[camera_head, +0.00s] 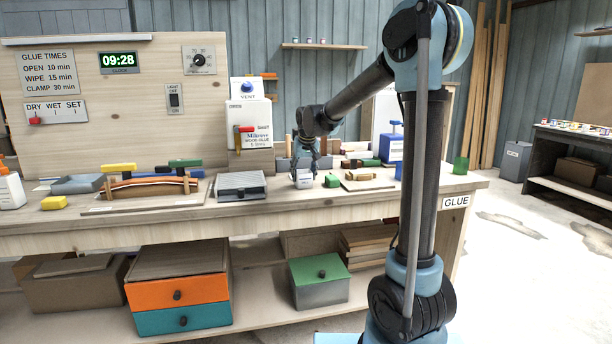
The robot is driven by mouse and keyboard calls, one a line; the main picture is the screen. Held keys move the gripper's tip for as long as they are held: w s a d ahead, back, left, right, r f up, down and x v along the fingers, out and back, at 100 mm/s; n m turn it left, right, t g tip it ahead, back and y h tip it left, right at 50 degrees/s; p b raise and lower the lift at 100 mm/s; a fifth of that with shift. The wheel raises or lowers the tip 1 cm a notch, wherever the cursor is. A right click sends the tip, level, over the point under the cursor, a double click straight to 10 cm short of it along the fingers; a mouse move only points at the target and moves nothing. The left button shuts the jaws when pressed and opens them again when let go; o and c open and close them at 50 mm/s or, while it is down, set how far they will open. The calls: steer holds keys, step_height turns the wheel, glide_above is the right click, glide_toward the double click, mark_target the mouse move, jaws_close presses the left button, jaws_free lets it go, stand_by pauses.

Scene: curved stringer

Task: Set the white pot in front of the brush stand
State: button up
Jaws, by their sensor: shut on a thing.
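A small white pot (304,182) is on or just above the workbench, near its front edge right of centre. My gripper (304,171) reaches down over it from behind and is shut on it; the fingers hide its upper part. I cannot tell whether the pot's base touches the bench top. A low grey block-like thing (286,163) stands behind the gripper and may be the brush stand. It is partly hidden by my gripper and too small to make out.
A grey ribbed box (241,186) stands to the left. A white glue dispenser (249,123) rises behind. A green cup (460,166) stands near the right end.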

steer(key=o, duration=1.2)
steer(key=v, duration=1.2)
steer(key=s+d+f, duration=0.4)
steer(key=s+d, duration=0.6)
steer(key=s+d+f+m, duration=0.1)
steer(key=s+d+f, duration=0.3)
steer(key=s+f, duration=0.3)
steer(key=s+d+f+m+g, duration=0.1)
steer(key=s+d+f, duration=0.4)
steer(key=s, duration=0.6)
steer(key=s+d+f+m+g+h, duration=0.1)
steer(key=s+d+f, duration=0.4)
steer(key=s+f, duration=0.3)
steer(key=shift+s+f, duration=0.4)
steer(key=shift+s, duration=0.1)
